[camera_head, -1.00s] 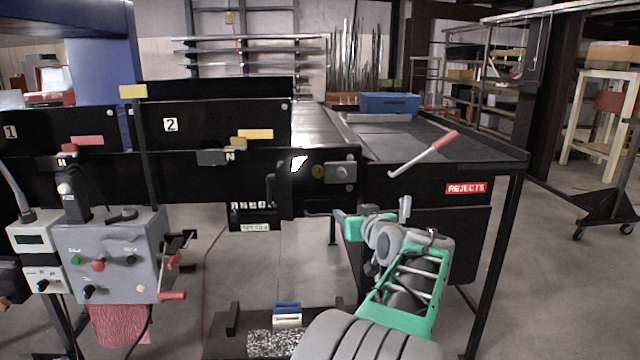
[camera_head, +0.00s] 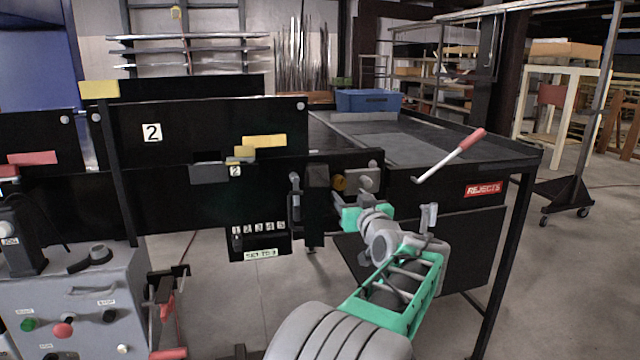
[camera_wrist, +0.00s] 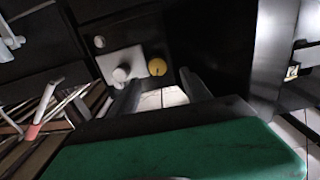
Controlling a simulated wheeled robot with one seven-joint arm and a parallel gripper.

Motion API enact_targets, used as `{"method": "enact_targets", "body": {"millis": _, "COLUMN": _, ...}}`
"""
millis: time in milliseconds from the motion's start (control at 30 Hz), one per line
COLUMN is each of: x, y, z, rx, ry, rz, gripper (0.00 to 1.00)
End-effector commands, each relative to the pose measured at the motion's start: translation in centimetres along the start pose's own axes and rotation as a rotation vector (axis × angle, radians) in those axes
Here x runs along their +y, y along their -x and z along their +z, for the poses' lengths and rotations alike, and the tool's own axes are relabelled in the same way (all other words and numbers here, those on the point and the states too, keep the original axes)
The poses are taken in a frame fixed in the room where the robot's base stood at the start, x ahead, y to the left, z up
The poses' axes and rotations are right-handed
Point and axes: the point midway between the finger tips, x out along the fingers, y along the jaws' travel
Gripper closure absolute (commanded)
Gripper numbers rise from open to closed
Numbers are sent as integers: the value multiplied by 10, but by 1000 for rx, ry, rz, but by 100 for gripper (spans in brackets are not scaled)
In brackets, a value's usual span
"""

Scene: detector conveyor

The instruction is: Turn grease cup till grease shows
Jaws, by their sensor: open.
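The grease cup (camera_head: 338,183) is a small brass-coloured round cap on the black conveyor side, just left of a grey bearing block (camera_head: 367,181). In the wrist view the cup (camera_wrist: 157,67) shows as a yellow disc with a small dark mark, right of the light block (camera_wrist: 122,66). My gripper (camera_wrist: 160,79) is open, its two dark fingers pointing toward the cup with the cup between and slightly beyond their tips. I cannot tell whether they touch it. In the head view my green gripper body (camera_head: 352,216) is just below the cup. I see no grease.
A red-handled lever (camera_head: 450,155) sticks out right of the bearing block, by the rejects table (camera_head: 519,157). A numbered black box (camera_head: 258,238) hangs left of my gripper. A grey control box (camera_head: 75,290) stands at lower left.

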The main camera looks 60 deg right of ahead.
Motion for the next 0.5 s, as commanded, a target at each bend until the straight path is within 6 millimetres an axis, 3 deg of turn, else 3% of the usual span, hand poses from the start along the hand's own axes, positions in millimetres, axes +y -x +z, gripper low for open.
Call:
{"method": "enact_targets", "body": {"millis": 333, "x": 5, "y": -57, "z": -1, "rx": -1, "ry": -1, "rz": 6, "gripper": 44}}
{"method": "enact_targets", "body": {"millis": 500, "x": 4, "y": -74, "z": 0, "rx": 0, "ry": 0, "rz": 7, "gripper": 44}}
